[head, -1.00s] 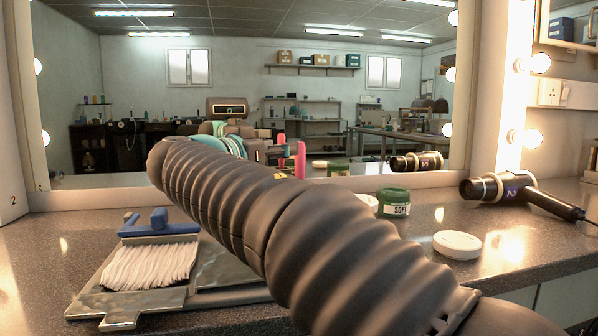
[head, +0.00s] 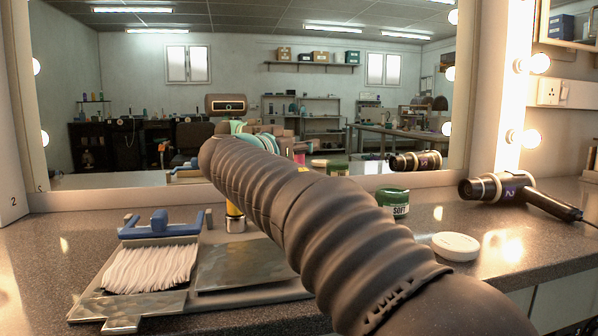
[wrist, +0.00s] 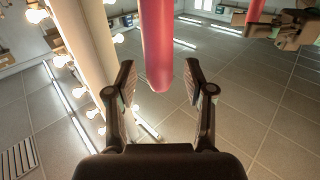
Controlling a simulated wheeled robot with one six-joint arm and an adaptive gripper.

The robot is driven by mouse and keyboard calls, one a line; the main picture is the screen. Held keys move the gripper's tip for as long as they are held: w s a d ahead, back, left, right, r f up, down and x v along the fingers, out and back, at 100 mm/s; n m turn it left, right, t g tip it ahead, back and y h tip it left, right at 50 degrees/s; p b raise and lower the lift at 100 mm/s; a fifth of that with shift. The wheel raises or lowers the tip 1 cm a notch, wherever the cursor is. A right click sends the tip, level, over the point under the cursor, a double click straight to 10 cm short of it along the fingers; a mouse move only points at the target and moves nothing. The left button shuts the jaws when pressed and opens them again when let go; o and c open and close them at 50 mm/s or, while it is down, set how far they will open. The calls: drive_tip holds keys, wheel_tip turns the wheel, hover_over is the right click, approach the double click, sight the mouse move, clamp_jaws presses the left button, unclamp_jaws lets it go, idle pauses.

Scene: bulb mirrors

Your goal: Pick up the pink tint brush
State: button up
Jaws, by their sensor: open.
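The pink tint brush (wrist: 157,45) shows in the wrist view as a smooth pink handle coming down from the top edge. Its rounded end lies between the lines of my fingers. My gripper (wrist: 160,75) is open, with one finger to each side of the handle in the picture. I see no contact, and I cannot tell how deep the handle sits between the fingers. The rest of the brush is out of frame. In the head view my arm hides the brush and gripper; only a small pink patch shows in the mirror.
A yellow object with a metal base (head: 235,217) stands partly behind my arm. A green jar (head: 393,202), white lid (head: 455,246) and hair dryer (head: 512,190) are right. The mirror (head: 120,60) stands behind.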

clamp_jaws()
